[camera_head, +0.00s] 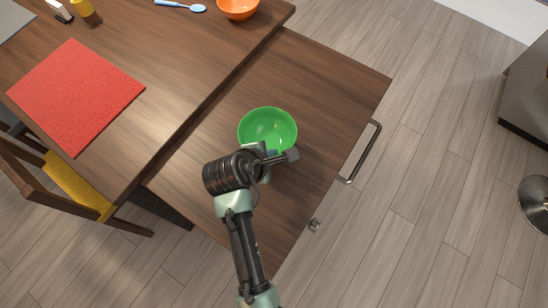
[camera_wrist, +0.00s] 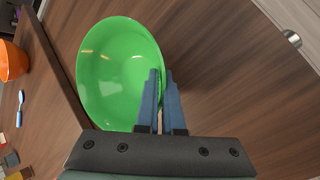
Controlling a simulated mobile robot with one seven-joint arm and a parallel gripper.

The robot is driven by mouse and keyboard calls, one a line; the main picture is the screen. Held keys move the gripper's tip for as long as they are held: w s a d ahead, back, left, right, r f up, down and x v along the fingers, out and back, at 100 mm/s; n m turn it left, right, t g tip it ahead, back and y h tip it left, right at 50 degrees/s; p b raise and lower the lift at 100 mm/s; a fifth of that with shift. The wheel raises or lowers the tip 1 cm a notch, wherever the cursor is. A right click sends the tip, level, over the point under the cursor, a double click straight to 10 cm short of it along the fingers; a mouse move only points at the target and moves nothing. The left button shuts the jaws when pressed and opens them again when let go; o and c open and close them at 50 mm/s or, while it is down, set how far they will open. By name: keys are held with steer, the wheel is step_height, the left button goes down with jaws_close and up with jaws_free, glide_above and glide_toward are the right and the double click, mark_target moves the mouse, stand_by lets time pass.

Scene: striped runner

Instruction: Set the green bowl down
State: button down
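The green bowl (camera_head: 267,129) is upright over the wooden cabinet top (camera_head: 338,90) in the head view. It also fills the upper left of the wrist view (camera_wrist: 112,75). My gripper (camera_head: 277,157) is at the bowl's near edge. In the wrist view my gripper's two fingers (camera_wrist: 162,78) are close together across the bowl's rim, one inside and one outside, and pinch it. I cannot tell whether the bowl's base touches the cabinet top; my gripper hides part of its near side.
A chair (camera_head: 70,188) stands at lower left. The cabinet top around the green bowl is bare. A metal handle (camera_head: 362,152) sticks out at right.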

steer(key=shift+f+b, duration=0.35)
steer(key=shift+f, duration=1.55)
steer(key=shift+f, duration=0.15)
steer(key=c, duration=1)
jaws_free()
steer(key=shift+c, duration=0.2)
